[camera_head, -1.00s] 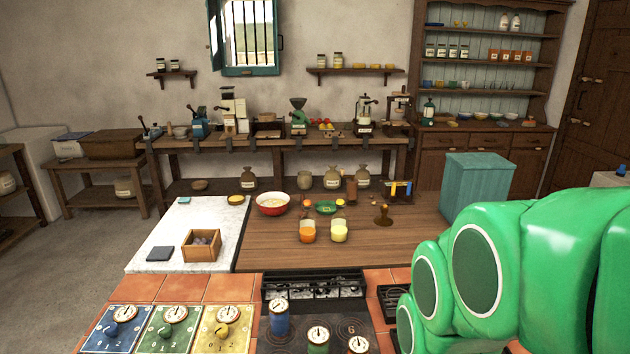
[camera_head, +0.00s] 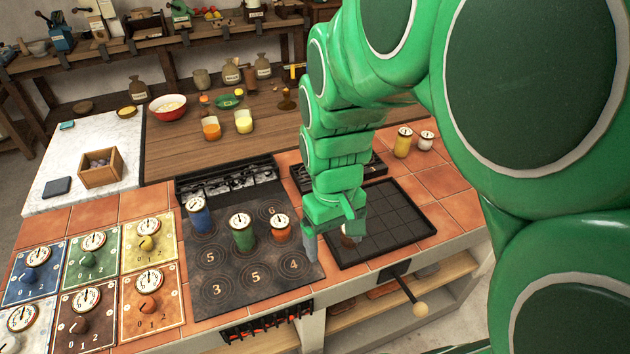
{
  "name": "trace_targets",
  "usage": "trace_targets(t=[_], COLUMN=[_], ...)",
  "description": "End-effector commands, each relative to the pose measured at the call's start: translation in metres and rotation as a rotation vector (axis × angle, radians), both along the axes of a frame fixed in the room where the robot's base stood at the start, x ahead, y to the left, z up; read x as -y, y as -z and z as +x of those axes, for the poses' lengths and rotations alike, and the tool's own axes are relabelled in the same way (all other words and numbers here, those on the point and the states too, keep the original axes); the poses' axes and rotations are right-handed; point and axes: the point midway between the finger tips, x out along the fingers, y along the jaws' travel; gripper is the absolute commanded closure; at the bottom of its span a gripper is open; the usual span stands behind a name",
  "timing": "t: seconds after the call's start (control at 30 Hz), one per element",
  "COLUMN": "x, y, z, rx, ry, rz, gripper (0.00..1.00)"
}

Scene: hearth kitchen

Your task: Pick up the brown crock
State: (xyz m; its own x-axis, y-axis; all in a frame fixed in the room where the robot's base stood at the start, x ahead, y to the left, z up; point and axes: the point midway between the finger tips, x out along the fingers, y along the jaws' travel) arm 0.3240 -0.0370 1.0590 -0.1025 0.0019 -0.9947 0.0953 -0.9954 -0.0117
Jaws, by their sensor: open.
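A small brown object, probably the brown crock (camera_head: 347,240), stands at the left part of the black gridded tray (camera_head: 405,238). Only a little of it shows; my gripper hides most of it. My gripper (camera_head: 336,245) is open and points down right at it. One finger is to the left of the crock, over the tray's left edge, and the other is at its right. I cannot tell whether either finger touches it.
A blue crock (camera_head: 198,216), a green crock (camera_head: 243,236) and an orange crock (camera_head: 281,230) stand on the numbered hob (camera_head: 225,285), left of my gripper. A yellow crock (camera_head: 403,144) and a white crock (camera_head: 426,140) stand behind the tray. A handle (camera_head: 410,295) sticks out in front.

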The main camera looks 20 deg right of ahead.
Motion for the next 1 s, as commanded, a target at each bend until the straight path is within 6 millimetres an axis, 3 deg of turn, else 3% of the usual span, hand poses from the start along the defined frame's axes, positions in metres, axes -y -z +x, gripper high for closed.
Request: trace_targets(t=[0.6, 0.8, 1.0], x=[0.075, 0.101, 0.115], y=[0.08, 0.109, 0.125], z=[0.107, 0.13, 0.142], rx=[0.064, 0.085, 0.1], ry=[-0.112, -0.146, -0.167], rz=[0.012, 0.01, 0.008], gripper=[0.13, 0.13, 0.13])
